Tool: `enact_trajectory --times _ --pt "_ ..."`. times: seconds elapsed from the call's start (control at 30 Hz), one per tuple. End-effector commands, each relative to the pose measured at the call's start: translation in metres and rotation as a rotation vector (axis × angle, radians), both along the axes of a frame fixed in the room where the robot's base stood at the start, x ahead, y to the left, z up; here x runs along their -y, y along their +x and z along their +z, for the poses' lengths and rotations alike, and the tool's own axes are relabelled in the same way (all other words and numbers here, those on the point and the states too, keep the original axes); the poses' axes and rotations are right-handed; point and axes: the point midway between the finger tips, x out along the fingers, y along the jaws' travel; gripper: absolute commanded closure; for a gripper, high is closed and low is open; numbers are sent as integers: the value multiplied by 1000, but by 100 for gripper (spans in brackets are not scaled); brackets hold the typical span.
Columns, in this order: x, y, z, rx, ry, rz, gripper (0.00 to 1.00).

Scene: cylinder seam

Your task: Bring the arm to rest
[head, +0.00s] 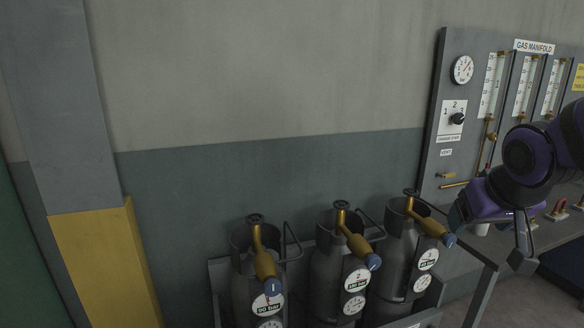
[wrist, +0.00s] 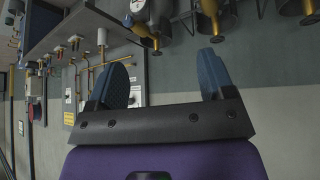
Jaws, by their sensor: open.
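My arm reaches in from the right edge of the head view, purple and black. My gripper (head: 490,228) hangs in front of the lower gas panel, to the right of the third cylinder. In the wrist view my gripper (wrist: 165,82) shows two blue padded fingers spread wide apart. Nothing is between them. The gripper is open and empty, and it appears apart from the cylinders and the panel.
Three grey cylinders (head: 328,275) with brass valves stand in a rack (head: 478,300). The gas manifold panel (head: 432,165) with gauges and tubes is on the wall behind my arm. A yellow-based pillar (head: 105,265) stands at left. The wall above the cylinders is clear.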

Motion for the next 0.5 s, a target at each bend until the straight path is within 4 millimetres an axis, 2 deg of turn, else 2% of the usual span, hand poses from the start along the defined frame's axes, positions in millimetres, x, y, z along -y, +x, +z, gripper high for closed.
enact_trajectory --times 0.1,0.3,0.5 --pt "-3 -33 22 -20 5 9 25" --pt "-9 -87 45 -71 35 38 25" --pt "-12 -122 55 -104 64 70 25"
